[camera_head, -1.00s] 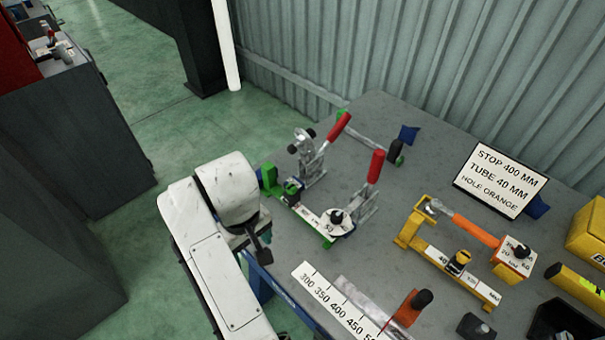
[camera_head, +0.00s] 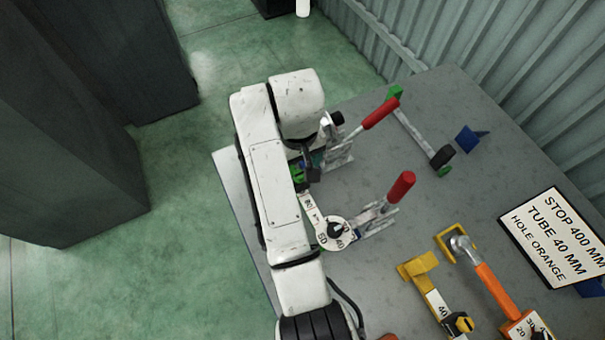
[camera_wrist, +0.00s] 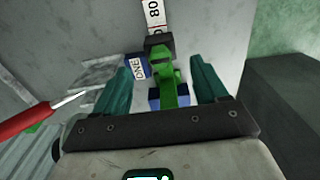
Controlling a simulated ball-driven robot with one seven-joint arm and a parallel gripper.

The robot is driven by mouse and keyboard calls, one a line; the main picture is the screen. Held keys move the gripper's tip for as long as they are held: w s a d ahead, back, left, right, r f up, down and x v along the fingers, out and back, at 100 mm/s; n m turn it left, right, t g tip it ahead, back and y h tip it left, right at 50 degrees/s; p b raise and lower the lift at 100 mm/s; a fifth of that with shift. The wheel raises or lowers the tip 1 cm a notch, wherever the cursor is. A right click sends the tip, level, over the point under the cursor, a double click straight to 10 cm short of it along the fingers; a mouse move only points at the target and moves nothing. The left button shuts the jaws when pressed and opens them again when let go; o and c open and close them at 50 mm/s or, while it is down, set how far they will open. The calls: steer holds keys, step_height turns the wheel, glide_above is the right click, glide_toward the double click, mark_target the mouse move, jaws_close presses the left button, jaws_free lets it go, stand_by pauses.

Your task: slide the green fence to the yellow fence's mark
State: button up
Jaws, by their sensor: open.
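The green fence (camera_head: 299,176) is mostly hidden by my arm in the head view, with a green part and a black part showing beside its white scale strip (camera_head: 312,208). In the wrist view the green fence (camera_wrist: 178,92) stands between the two teal fingers of my gripper (camera_wrist: 163,75), with gaps on both sides. The fingers are open and do not appear to touch it. The yellow fence (camera_head: 425,280) lies to the lower right, with a black knob and a scale reading 40 near its knob; its exact mark is hard to read.
Two red-handled clamps (camera_head: 400,187) stand close to the green fence's right. A sign (camera_head: 556,235) reads "STOP 400 MM, TUBE 40 MM, HOLE ORANGE". An orange-handled tool (camera_head: 495,289) lies beside the yellow fence.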

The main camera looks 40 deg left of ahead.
step_height(320, 180, down, 8)
steer(key=shift+f, duration=0.15)
steer(key=shift+c, duration=0.3)
jaws_close()
stand_by(0.6)
